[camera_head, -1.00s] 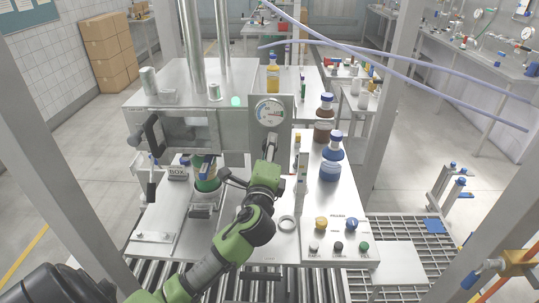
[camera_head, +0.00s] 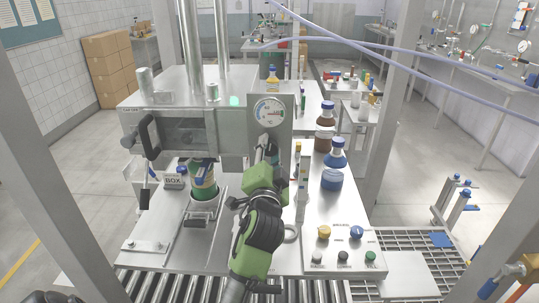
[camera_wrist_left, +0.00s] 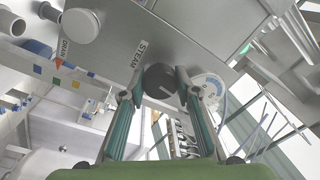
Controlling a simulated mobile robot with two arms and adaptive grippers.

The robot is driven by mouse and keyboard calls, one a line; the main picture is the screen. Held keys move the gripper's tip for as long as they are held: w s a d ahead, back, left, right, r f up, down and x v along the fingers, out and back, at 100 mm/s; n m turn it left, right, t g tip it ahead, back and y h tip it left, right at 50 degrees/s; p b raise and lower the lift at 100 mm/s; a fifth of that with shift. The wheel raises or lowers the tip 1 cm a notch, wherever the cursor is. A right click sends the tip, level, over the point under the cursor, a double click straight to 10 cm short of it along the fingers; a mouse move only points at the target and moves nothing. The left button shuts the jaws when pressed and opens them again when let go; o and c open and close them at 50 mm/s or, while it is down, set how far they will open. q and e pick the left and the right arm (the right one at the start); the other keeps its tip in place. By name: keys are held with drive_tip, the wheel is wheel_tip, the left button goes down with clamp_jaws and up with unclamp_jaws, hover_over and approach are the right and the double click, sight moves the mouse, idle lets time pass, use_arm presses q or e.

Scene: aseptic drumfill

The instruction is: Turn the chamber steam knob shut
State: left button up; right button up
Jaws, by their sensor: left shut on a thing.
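The steam knob (camera_wrist_left: 160,78) is a dark grey round knob with a pale line across its face, beside a STEAM label (camera_wrist_left: 139,54) in the left wrist view. My left gripper (camera_wrist_left: 161,84) has its green-padded fingers on either side of the knob, shut on it. In the head view my left gripper (camera_head: 268,153) is at the panel just below the round dial gauge (camera_head: 269,111), and the arm hides the knob. The gauge also shows in the wrist view (camera_wrist_left: 208,87).
The chamber (camera_head: 190,135) with its black handle stands left of the arm. A green-banded bottle (camera_head: 204,183) sits below it. Blue-capped bottles (camera_head: 335,155) and a button box (camera_head: 340,245) are on the right. A DRAIN label (camera_wrist_left: 62,50) is near a pale knob (camera_wrist_left: 80,25).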

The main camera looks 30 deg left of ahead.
sight(270, 108)
use_arm(q)
drive_tip(key=shift+n+b, duration=0.3)
drive_tip(key=shift+n, duration=0.6)
drive_tip(key=o, duration=1.1)
drive_tip(key=shift+r, duration=0.1)
wheel_tip(270, 108, up, 10)
drive_tip(key=shift+f, duration=0.1)
drive_tip(key=shift+f, duration=0.1)
